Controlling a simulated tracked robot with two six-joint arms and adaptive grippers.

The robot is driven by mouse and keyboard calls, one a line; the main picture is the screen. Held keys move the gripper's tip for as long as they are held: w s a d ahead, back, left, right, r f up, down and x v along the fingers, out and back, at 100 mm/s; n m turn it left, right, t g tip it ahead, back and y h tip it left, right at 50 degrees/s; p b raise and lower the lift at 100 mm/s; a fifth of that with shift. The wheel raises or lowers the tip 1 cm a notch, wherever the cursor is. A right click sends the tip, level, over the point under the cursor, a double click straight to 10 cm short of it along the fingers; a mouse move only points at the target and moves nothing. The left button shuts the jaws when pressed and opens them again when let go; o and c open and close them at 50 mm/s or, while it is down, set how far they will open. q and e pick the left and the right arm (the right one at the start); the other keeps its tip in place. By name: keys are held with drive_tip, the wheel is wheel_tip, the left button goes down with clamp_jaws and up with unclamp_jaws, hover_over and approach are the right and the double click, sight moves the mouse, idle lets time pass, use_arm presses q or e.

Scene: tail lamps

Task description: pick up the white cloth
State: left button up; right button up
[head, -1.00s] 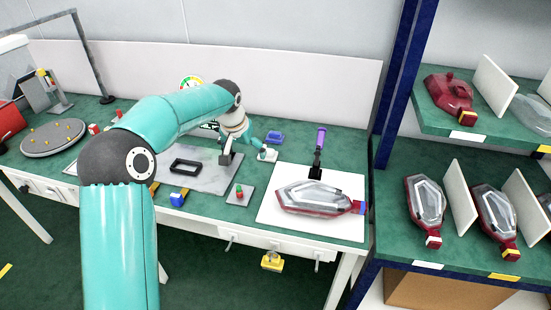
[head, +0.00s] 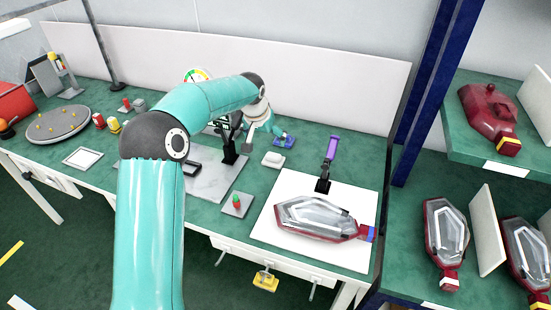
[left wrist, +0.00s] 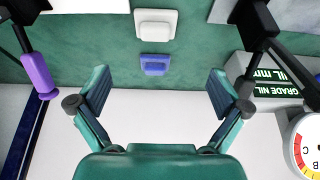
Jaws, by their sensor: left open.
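The white cloth (head: 273,159) is a small, pale folded pad lying on the green bench top, left of the white mat. In the left wrist view the cloth (left wrist: 155,23) is near the top centre, beyond the fingertips. My left gripper (head: 266,130) is open and empty, behind the cloth and near a small blue block (head: 284,142), and does not touch the cloth. In the left wrist view its two teal fingers (left wrist: 159,88) are spread wide, with the blue block (left wrist: 154,65) between the fingers and the cloth. My right gripper is not in view.
A clear-and-red lamp (head: 318,218) lies on the white mat (head: 270,232). Behind it stands a purple-handled tool (head: 332,148). A grey plate (head: 237,205) with a red-and-green piece is left. A dial gauge (left wrist: 307,143) and a blue rack post (head: 432,85) flank the area.

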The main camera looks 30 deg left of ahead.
sight(273, 155)
use_arm(q)
drive_tip(key=x, duration=0.7)
drive_tip(key=shift+w+d+p, duration=0.1)
drive_tip(key=shift+w+p, duration=0.05)
drive_tip(key=shift+p, duration=0.15)
drive_tip(key=p+x, duration=0.1)
drive_tip(key=x, duration=0.3)
drive_tip(key=shift+w+d+f, duration=0.15)
drive_tip(key=shift+w+d, duration=0.05)
drive_tip(key=shift+w+a+f, duration=0.1)
drive_tip(key=shift+w+f, duration=0.05)
drive_tip(key=shift+f, duration=0.3)
drive_tip(key=c, duration=1)
